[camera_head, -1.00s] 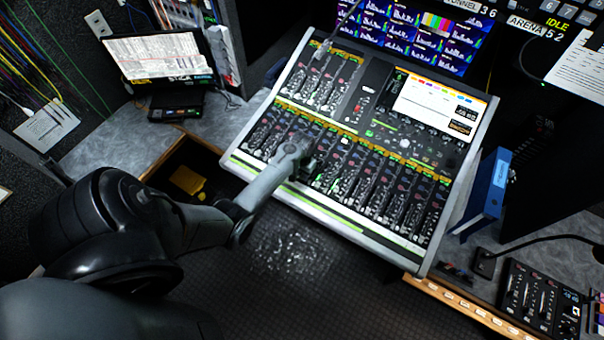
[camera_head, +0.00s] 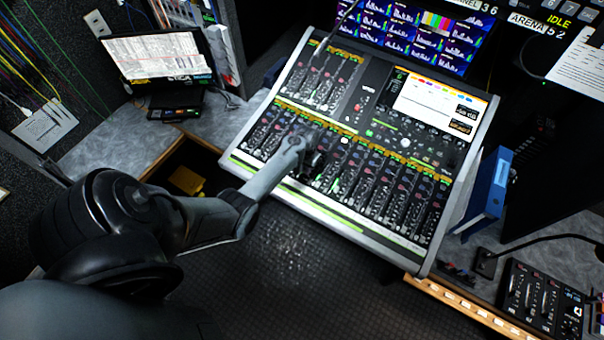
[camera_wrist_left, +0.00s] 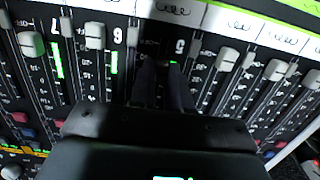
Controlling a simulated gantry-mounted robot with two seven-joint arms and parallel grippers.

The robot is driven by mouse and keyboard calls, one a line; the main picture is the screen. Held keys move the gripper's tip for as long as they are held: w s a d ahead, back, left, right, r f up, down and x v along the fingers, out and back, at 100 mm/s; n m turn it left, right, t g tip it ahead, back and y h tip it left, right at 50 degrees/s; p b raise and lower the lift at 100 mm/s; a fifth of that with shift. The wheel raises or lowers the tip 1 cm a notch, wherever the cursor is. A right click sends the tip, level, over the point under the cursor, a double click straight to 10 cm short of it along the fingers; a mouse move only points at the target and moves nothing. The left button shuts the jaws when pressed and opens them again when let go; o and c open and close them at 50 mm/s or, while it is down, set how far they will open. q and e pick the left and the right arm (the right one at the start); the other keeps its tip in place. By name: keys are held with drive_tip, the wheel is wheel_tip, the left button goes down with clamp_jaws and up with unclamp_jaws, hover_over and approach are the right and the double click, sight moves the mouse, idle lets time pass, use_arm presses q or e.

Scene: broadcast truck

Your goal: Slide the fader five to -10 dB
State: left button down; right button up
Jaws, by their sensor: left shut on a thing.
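The mixing console (camera_head: 345,228) stands in the middle of the head view with its row of channel faders. In the left wrist view the console appears upside down, with strips marked 7, 6 and 5. My left gripper (camera_wrist_left: 162,72) is at the strip marked 5 (camera_wrist_left: 179,47), its two dark fingers closed down at the fader slot. The cap of fader five is hidden between the fingers, so its scale position cannot be read. In the head view the left gripper (camera_head: 312,160) is over the middle of the lower fader bank. My right gripper is not in view.
Neighbouring fader caps stand close by, with fader six (camera_wrist_left: 95,36) and fader seven (camera_wrist_left: 31,43) on one side and another cap (camera_wrist_left: 228,59) on the other. A blue binder (camera_head: 488,185) stands right of the console.

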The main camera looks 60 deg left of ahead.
use_arm(q)
drive_tip(key=shift+w+a+r+b, duration=0.15)
drive_tip(key=shift+w+a, duration=0.2)
drive_tip(key=shift+w, duration=0.25)
drive_tip(key=shift+w+a+b, duration=0.15)
drive_tip(key=shift+w+a, duration=0.2)
drive_tip(key=shift+w, duration=0.25)
drive_tip(key=c, duration=1.4)
unclamp_jaws()
drive_tip(key=shift+o, duration=0.2)
drive_tip(key=shift+s, duration=0.1)
drive_tip(key=shift+r, duration=0.5)
wheel_tip(320, 180, up, 10)
drive_tip(key=p, duration=0.1)
drive_tip(key=shift+f, duration=0.15)
